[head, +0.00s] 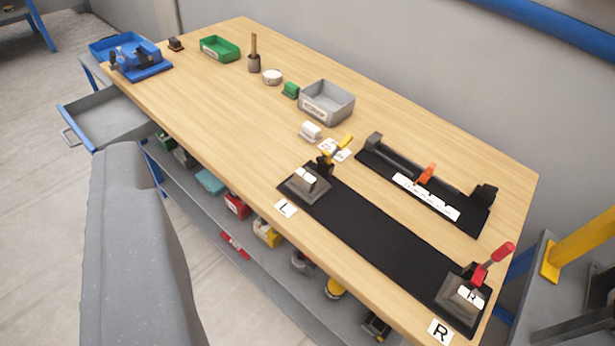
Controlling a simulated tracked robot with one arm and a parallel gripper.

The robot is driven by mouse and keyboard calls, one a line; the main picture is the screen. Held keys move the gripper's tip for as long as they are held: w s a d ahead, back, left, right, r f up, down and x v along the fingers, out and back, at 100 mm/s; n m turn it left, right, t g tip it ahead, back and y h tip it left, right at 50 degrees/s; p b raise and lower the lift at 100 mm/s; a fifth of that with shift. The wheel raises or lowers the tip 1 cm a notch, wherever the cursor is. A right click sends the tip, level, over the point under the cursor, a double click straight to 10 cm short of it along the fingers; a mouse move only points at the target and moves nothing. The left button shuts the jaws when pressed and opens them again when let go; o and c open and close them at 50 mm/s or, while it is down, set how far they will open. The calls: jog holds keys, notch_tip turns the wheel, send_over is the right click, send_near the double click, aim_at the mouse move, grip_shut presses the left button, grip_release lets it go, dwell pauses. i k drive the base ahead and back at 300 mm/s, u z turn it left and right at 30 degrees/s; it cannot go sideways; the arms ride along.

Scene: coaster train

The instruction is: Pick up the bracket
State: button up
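I cannot tell for sure which piece is the bracket. A small white block-like part (310,131) stands on the wooden workbench (215,115), in front of the grey bin. A small green part (291,90) stands just left of that bin, and a small dark part (175,44) is at the far left end. Grey pieces with white labels sit at the L fixture (305,185) and the R fixture (463,297). A large grey body, probably part of my arm, fills the lower left. No gripper fingertips show.
A grey bin (327,103), a green tray (220,48) and a blue vise (137,58) stand on the bench. A black rail fixture (385,160) with an orange lever lies at the right. An open drawer (105,120) juts out left. The shelf below holds several parts.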

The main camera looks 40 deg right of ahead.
aim_at(309, 183)
jog(key=u, duration=0.05)
jog(key=i, duration=1)
jog(key=z, duration=0.1)
